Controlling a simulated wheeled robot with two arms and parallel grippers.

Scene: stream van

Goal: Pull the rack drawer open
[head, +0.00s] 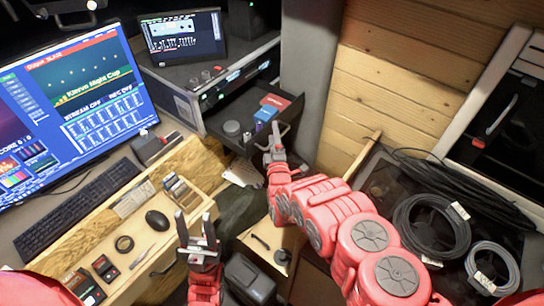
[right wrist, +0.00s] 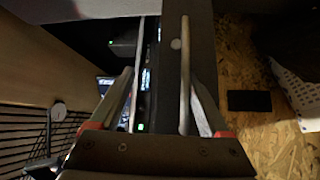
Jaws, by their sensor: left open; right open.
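The rack drawer (head: 222,117) stands pulled out from the black rack (head: 205,98), with its inside showing. It holds a red box (head: 276,102), a blue box (head: 265,115) and a round grey item (head: 232,128). My right gripper (head: 275,145) is at the drawer's front right, close to its handle (head: 284,130). Its fingers are apart in the right wrist view (right wrist: 155,75), with dark, narrow edges between and beyond them. I cannot tell whether they touch the handle. My left gripper (head: 194,222) is open and empty above the front of the desk.
A small screen (head: 183,38) stands on the rack. Coiled cables (head: 432,228) lie at right. A wooden wall (head: 390,80) is behind my right arm.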

